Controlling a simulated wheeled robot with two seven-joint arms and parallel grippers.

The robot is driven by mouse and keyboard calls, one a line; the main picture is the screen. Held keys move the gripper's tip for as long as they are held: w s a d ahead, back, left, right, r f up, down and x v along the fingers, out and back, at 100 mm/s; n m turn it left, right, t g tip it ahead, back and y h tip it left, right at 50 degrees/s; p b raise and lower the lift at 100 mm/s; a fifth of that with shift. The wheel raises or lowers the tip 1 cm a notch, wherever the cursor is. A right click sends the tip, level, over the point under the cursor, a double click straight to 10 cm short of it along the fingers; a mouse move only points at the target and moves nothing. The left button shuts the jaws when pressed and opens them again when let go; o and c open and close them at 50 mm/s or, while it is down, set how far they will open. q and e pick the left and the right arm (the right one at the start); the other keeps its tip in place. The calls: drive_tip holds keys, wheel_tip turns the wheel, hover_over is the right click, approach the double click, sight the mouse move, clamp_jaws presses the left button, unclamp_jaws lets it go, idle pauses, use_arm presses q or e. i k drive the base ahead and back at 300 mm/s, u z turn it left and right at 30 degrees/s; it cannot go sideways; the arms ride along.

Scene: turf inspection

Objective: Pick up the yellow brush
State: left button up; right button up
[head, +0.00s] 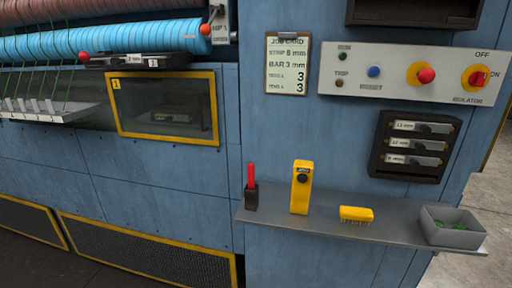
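The yellow brush (356,213) lies on the grey shelf (395,236) on the front of the blue machine, right of the shelf's middle. It is a short yellow block with short bristles or teeth showing along its lower edge. The shelf is bare on both sides of it. Neither of my grippers shows in the head view.
Left of the brush, an upright yellow device (301,187) with a dark round part and a red-handled tool in a dark holder (251,190) stand on the shelf. A grey bin (451,227) with green bits stands right. Above are a control panel (405,78) and dark rack (411,147).

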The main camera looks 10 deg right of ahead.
sight(365, 216)
drive_tip(key=u, duration=2.3)
drive_tip(key=k, duration=0.8)
drive_tip(key=z, duration=1.7)
drive_tip(key=i, duration=0.5)
